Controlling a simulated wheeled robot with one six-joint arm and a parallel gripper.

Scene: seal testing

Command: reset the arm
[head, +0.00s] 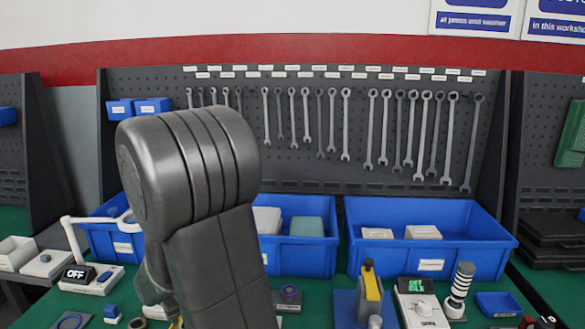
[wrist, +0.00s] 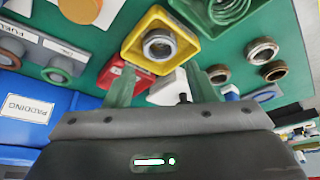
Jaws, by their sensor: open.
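My arm (head: 215,200) rises in the middle of the head view, bent at a large grey joint, and hides part of the bench. My gripper (wrist: 160,80) shows in the wrist view with its two greenish fingers apart and nothing held between them. It points at the green bench top. A yellow tray (wrist: 130,52) with a metal ring (wrist: 158,46) in it lies beyond the fingertips. The gripper's tips cannot be made out in the head view.
Blue bins (head: 430,258) line the back of the bench under a pegboard (head: 300,175) of wrenches. A lamp device marked OFF (head: 78,273) stands at left. In the wrist view, a red tray (wrist: 112,72), loose rings (wrist: 262,50) and a PADDING bin (wrist: 65,103) lie around the gripper.

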